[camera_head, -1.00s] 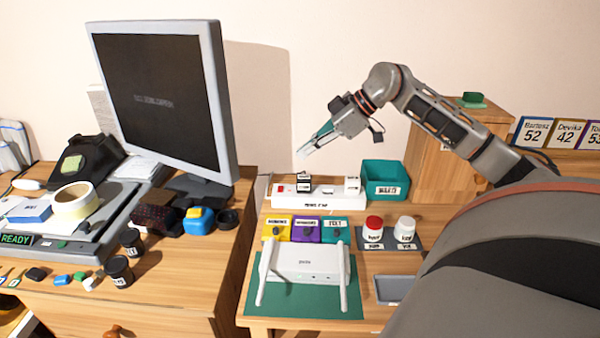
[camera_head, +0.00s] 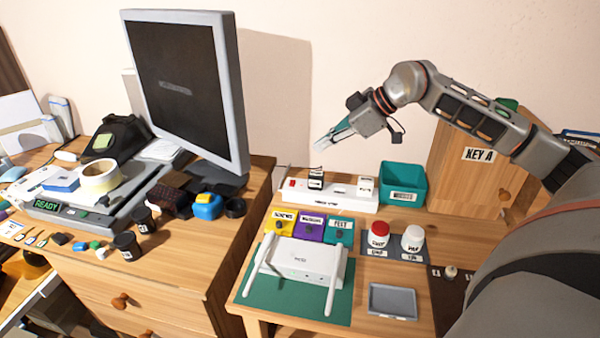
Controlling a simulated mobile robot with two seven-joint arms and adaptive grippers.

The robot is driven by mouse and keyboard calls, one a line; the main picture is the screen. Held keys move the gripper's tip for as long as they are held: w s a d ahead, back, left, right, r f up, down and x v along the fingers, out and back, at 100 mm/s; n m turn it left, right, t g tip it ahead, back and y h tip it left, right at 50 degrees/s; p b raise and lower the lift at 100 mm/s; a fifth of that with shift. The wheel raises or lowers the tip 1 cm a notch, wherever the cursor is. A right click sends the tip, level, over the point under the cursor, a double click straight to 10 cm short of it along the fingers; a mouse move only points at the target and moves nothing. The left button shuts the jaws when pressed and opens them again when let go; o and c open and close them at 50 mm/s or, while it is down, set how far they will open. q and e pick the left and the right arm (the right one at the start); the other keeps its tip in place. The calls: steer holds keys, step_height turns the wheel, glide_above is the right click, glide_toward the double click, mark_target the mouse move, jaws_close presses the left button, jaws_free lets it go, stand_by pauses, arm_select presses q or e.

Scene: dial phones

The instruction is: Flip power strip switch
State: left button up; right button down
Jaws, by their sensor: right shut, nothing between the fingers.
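The white power strip (camera_head: 330,202) lies along the back of the right table, against the wall. A small red switch (camera_head: 291,184) shows at its left end, and dark and white plugs (camera_head: 316,178) stand in it. Whether the switch is on or off is too small to tell. My right gripper (camera_head: 321,145) is shut and empty. It hangs in the air above the strip, pointing left and down, apart from it. My left gripper is not in view.
A white router (camera_head: 303,262) stands on a green mat in front of the strip. A teal bin (camera_head: 402,184) is right of the strip, beside a wooden cabinet (camera_head: 470,175). Red-capped and white jars (camera_head: 379,234) stand nearer. A monitor (camera_head: 185,85) rises on the left desk.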

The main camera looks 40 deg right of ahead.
steer(key=shift+w+a+f, duration=0.15)
steer(key=shift+f, duration=0.1)
steer(key=b, duration=0.2)
glide_above(297, 183)
steer(key=f, duration=0.6)
steer(key=shift+s+a+f, duration=0.2)
steer(key=shift+s+f, duration=0.1)
steer(key=shift+s, duration=0.1)
steer(key=f, duration=0.3)
steer(key=shift+w+d+f, duration=0.15)
steer(key=shift+w, duration=0.1)
steer(key=shift+f+b, duration=0.3)
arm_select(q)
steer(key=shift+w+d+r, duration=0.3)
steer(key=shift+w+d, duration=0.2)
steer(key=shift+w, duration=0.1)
arm_select(e)
steer(key=shift+w, duration=0.1)
